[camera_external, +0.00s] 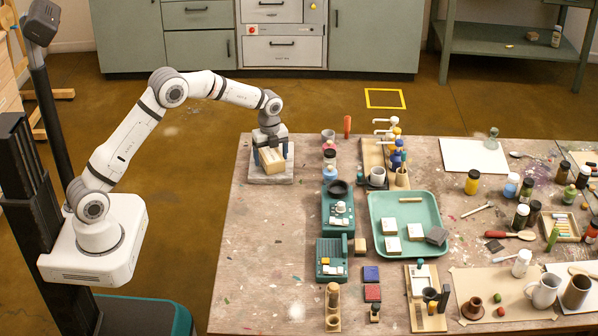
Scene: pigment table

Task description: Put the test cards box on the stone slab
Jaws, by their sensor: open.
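The stone slab (285,179) is a grey square plate at the left back of the table. A small cream box (272,161), which looks like the test cards box, rests on the slab; its label is too small to read. My gripper (271,155) points down over the box. Its dark fingers are open, one to each side of the box. The gripper covers part of the box's top and back, and I cannot tell if a finger touches it.
To the right of the slab stand several small bottles (330,172) and a wooden rack (377,160). A green tray (410,200) with pale blocks lies further right. Green devices (334,225) stand nearer the front. The table (262,245) is clear in front of the slab.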

